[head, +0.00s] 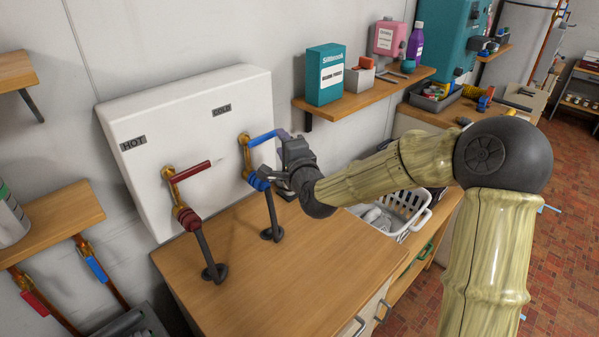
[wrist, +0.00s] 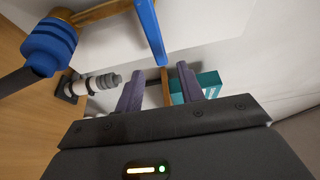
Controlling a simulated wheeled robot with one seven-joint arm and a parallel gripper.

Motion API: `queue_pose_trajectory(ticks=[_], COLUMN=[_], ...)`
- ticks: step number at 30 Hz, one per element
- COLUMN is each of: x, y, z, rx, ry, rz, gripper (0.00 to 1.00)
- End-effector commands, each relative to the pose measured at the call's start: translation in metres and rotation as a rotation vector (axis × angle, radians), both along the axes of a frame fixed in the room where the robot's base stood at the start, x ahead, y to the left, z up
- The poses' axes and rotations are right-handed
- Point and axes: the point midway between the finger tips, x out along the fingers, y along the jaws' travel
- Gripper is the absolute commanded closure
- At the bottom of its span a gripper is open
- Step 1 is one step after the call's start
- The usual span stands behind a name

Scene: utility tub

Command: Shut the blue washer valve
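The blue washer valve has a blue lever (head: 264,138) on a brass body under the COLD label on the white wall panel. In the head view the lever points right and slightly up, away from the body. In the wrist view the lever (wrist: 150,30) comes down from the top, and its end lies in line with the gap between my fingertips. My gripper (head: 284,140) is open at the lever's free end; its two dark fingers (wrist: 160,78) are apart. I cannot tell whether either finger touches the lever. A blue collar and dark hose (wrist: 48,45) hang below the valve.
The red-handled hot valve (head: 190,172) is on the same panel to the left. A wooden counter (head: 270,285) lies below. A shelf (head: 350,104) with a teal box (head: 325,74) is to the right of the panel. A white basket (head: 408,212) stands beyond the counter.

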Motion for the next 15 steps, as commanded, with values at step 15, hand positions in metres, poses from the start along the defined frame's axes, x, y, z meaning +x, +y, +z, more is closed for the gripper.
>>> queue_pose_trajectory(ticks=[15], x=[-0.087], y=[-0.040], z=[0.001], rx=[-0.003], ry=[0.000], rz=[-0.002], gripper=[0.62])
